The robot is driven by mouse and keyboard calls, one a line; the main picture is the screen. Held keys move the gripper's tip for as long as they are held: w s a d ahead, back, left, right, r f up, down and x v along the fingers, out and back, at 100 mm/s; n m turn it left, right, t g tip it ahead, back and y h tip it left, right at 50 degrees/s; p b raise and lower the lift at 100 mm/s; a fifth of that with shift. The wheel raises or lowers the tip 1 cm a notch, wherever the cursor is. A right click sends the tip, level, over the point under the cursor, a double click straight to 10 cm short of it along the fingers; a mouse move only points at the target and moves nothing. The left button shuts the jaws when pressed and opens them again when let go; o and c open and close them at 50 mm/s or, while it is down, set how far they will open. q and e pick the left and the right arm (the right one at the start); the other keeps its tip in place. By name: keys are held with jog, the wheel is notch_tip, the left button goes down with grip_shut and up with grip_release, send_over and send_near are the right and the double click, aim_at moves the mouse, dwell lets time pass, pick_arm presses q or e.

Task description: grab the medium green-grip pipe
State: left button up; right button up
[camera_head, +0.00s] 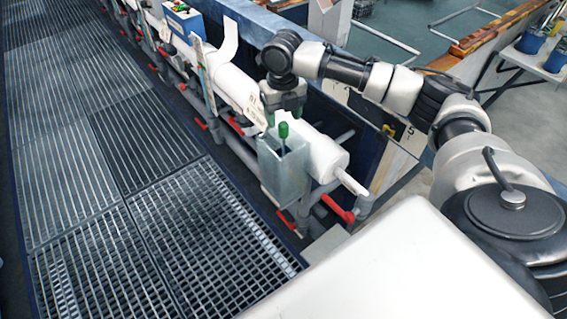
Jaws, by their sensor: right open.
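A grey metal box-shaped holder (281,172) stands at the side of the line, with a pipe's green grip (283,131) sticking up from its open top. A little more green shows at the left fingertip, too small to tell what it is. My right gripper (285,112) points down just above the green grip, its fingers open and apart to either side of it. From this view I cannot tell if they touch it. The pipe's lower part is hidden inside the holder, so its size cannot be judged. My left gripper is out of view.
A white cylinder (325,158) lies right beside the holder. Red-handled valves (338,208) and grey pipes run along the line below. A dark blue tank wall (362,160) stands behind. The grated walkway (140,200) on the left is clear.

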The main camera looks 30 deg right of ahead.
aim_at(284, 133)
jog(key=shift+f, duration=0.7)
jog(key=f, duration=0.3)
jog(key=shift+s+f+p, duration=0.2)
jog(key=shift+f+p, duration=0.1)
jog(key=shift+p, duration=0.1)
jog(key=shift+f, duration=0.6)
jog(key=shift+r, duration=0.1)
grip_shut()
